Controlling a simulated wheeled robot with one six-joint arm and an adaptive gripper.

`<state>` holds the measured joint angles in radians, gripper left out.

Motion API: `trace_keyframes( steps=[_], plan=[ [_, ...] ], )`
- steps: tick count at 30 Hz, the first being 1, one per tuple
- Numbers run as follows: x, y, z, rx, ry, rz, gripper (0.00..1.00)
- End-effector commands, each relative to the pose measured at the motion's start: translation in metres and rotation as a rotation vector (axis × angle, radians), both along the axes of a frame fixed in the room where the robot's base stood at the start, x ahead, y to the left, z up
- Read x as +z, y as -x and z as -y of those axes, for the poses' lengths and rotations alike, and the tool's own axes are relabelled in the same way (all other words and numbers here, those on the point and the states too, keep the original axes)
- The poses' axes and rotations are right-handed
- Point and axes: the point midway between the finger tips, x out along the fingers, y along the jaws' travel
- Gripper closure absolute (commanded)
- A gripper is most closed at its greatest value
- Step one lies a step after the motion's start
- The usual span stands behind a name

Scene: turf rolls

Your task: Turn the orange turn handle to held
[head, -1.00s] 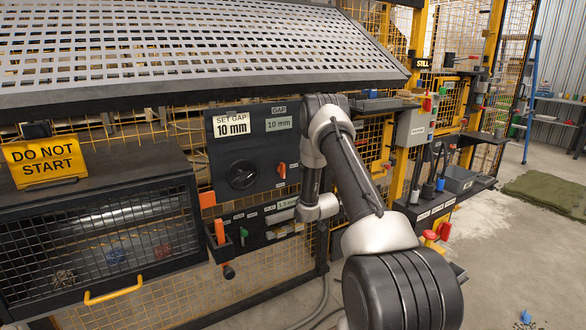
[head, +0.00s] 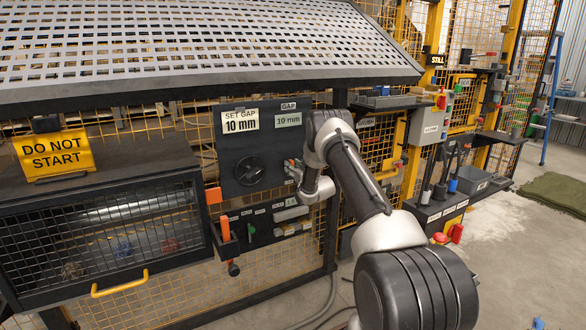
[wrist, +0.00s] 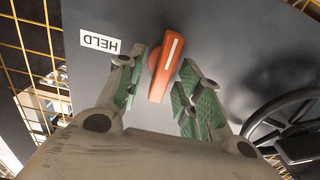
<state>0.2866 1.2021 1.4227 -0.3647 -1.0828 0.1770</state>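The orange turn handle (wrist: 166,68) is on the dark panel (wrist: 225,40); in the wrist view it stands nearly upright with a slight tilt, a pale line along it. A white label reading HELD (wrist: 100,41), upside down in that view, is to its left. My gripper (wrist: 158,88) is open, with its green-padded fingers on either side of the handle. A small gap shows on the right; on the left the finger is very close, and I cannot tell whether it touches. In the head view my gripper (head: 292,170) is at the panel and mostly hides the handle.
A black handwheel (wrist: 285,125) is beside the handle, and it also shows in the head view (head: 236,171). A sloping perforated guard (head: 200,50) overhangs above. A yellow DO NOT START sign (head: 54,155) stands at left.

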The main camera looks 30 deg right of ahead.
Motion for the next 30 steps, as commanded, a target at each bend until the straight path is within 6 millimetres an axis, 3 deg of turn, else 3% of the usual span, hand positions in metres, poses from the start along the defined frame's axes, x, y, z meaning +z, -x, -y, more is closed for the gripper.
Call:
trace_keyframes(
  steps=[8,14,30],
  plan=[
    [0.0005,-0.0028,-0.0003,0.000,0.000,0.000,0.64],
    [0.0004,-0.0026,-0.0003,0.000,0.000,0.000,0.99],
    [0.0002,-0.0025,-0.0016,0.000,0.099,0.003,1.00]
  ],
)
